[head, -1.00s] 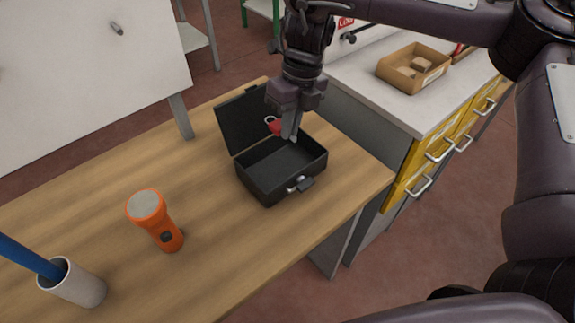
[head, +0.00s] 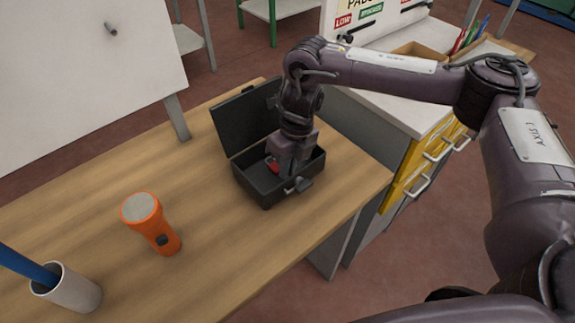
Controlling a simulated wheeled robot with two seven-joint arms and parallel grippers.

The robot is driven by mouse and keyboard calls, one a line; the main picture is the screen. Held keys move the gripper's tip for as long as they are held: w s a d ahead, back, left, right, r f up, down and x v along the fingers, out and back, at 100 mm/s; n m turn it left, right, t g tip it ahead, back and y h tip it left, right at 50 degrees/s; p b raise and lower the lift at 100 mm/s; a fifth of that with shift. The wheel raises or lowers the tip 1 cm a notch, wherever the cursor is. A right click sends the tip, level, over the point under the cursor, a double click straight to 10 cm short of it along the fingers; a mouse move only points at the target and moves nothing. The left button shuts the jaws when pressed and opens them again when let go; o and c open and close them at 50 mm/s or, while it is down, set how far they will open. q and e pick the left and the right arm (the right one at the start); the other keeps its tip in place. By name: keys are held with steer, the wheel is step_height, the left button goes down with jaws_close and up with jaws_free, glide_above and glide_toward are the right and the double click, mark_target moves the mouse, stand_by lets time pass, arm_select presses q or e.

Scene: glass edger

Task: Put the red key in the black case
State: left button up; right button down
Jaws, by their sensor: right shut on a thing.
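The black case (head: 262,190) stands on the wooden table with its lid raised at the back left. My right gripper (head: 287,172) reaches down into the open case from above. It is shut on the red key (head: 272,165), which shows as a small red patch at the left of the fingers, inside the case's outline. The fingertips and part of the key are hidden, so I cannot tell whether the key touches the case floor. My left gripper is not in view.
An orange flashlight (head: 152,225) stands on the wooden table (head: 215,245) left of the case. A white cup (head: 75,290) with a blue item is at the lower left. A white-topped cabinet (head: 385,115) with yellow drawers stands behind, with a cardboard box (head: 420,50).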

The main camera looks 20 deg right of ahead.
steer(key=shift+f, duration=0.15)
steer(key=c, duration=1.6)
jaws_free()
steer(key=r, duration=0.4)
steer(key=d+r, duration=0.1)
steer(key=r, duration=0.3)
steer(key=d+r, duration=0.1)
steer(key=r, duration=0.3)
steer(key=shift+w+d+r, duration=0.1)
steer(key=shift+w, duration=0.25)
